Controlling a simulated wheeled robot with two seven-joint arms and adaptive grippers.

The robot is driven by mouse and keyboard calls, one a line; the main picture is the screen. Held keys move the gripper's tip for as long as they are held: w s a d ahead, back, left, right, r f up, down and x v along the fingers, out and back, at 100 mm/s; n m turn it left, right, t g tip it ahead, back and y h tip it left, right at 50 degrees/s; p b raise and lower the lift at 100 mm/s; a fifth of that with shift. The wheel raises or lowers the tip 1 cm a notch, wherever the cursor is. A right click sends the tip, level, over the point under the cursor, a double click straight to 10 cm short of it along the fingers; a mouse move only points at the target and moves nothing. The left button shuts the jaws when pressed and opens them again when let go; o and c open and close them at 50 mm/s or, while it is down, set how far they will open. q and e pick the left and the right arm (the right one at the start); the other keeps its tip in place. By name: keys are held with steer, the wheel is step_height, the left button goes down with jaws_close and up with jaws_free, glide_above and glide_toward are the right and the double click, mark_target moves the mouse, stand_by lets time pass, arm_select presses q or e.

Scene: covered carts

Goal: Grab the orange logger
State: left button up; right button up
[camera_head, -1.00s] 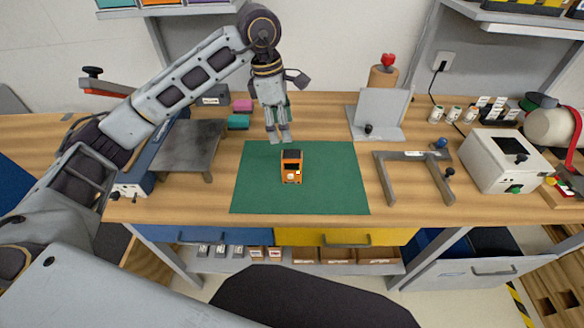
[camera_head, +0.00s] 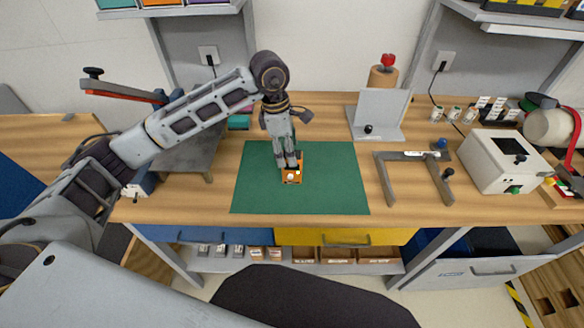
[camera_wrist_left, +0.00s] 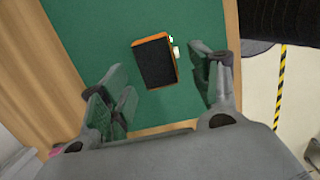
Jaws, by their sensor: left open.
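The orange logger (camera_head: 291,177) is a small box with a dark top and stands on the green mat (camera_head: 330,195) at the middle of the workbench. In the left wrist view the orange logger (camera_wrist_left: 154,62) lies beyond and between my open fingers, nearer the middle than either fingertip. My left gripper (camera_head: 289,163) is above the logger and hides its back part in the head view. The left gripper also shows in the wrist view (camera_wrist_left: 165,85), with its jaws apart and nothing between the pads. My right gripper is not in view.
A grey U-shaped frame (camera_head: 383,181) stands right of the mat, with a white box (camera_head: 497,160) farther right. A grey stand (camera_head: 202,145) is to the left, partly behind my arm. The mat around the logger is clear.

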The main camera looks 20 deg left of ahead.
arm_select(q)
steer(key=shift+f, duration=0.1)
steer(key=shift+w+d+f+p, duration=0.1)
steer(key=shift+d+f+p, duration=0.1)
steer(key=shift+f, duration=0.6)
steer(key=shift+w+d+f+p, duration=0.1)
steer(key=shift+d+f, duration=0.15)
steer(key=shift+f, duration=0.6)
steer(key=shift+w+d+f+p, duration=0.1)
steer(key=shift+d+f+p, duration=0.1)
steer(key=shift+f, duration=0.6)
steer(key=shift+c, duration=0.3)
steer(key=c, duration=1.2)
steer(key=shift+o, duration=0.2)
steer(key=shift+r, duration=0.15)
steer(key=shift+r+b, duration=0.5)
steer(key=shift+r, duration=4.4)
